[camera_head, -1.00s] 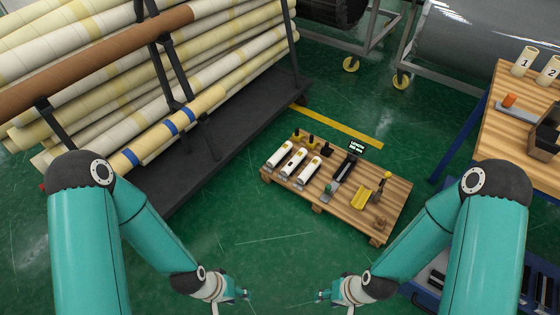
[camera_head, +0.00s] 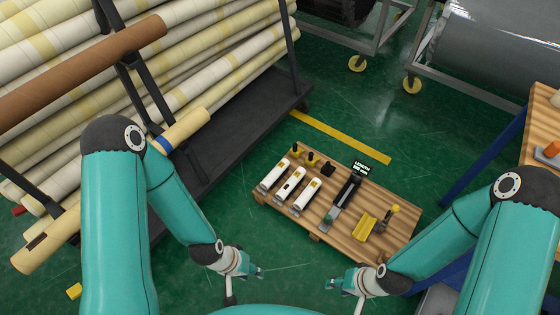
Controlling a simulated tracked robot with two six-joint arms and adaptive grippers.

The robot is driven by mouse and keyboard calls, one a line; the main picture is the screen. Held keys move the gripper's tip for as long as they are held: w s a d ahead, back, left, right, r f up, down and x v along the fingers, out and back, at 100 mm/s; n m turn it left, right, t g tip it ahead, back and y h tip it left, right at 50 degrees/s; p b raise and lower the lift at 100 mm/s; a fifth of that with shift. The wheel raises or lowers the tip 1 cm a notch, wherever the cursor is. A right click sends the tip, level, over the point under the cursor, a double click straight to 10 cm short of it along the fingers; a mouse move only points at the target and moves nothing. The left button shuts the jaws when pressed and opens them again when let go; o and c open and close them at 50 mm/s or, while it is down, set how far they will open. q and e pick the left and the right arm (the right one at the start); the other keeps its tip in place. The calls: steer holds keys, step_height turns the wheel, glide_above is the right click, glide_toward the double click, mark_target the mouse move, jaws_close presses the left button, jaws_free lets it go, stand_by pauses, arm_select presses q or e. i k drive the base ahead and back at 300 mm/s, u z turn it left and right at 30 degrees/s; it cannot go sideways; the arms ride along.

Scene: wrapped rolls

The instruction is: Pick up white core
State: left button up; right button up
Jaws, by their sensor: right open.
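Nothing in view is clearly a single white core. Three white cylindrical pieces with dark ends, the left (camera_head: 273,174), middle (camera_head: 289,184) and right one (camera_head: 305,196), lie side by side on a low wooden board (camera_head: 337,229). Pale cream rolls (camera_head: 215,60) fill a dark rack at the left. My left gripper (camera_head: 258,272) is low over the green floor, apart from the board; its finger gap is too small to tell. My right gripper (camera_head: 332,284) is open and empty, facing the left one, below the board's near edge.
The board also carries a black tool with a small display (camera_head: 361,168), a yellow holder (camera_head: 364,226) and small dark pieces. A cream roll with blue tape (camera_head: 183,130) sticks out behind my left arm. A wooden table (camera_head: 543,125) stands at right. Green floor lies between rack and board.

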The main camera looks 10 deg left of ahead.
mark_target(272, 176)
steer(key=u, duration=0.3)
steer(key=i, duration=1)
steer(key=u, duration=1)
steer(key=i, duration=0.35)
steer(key=u, duration=0.15)
steer(key=k, duration=0.9)
steer(key=u, duration=0.2)
steer(key=i, duration=0.9)
steer(key=z, duration=0.1)
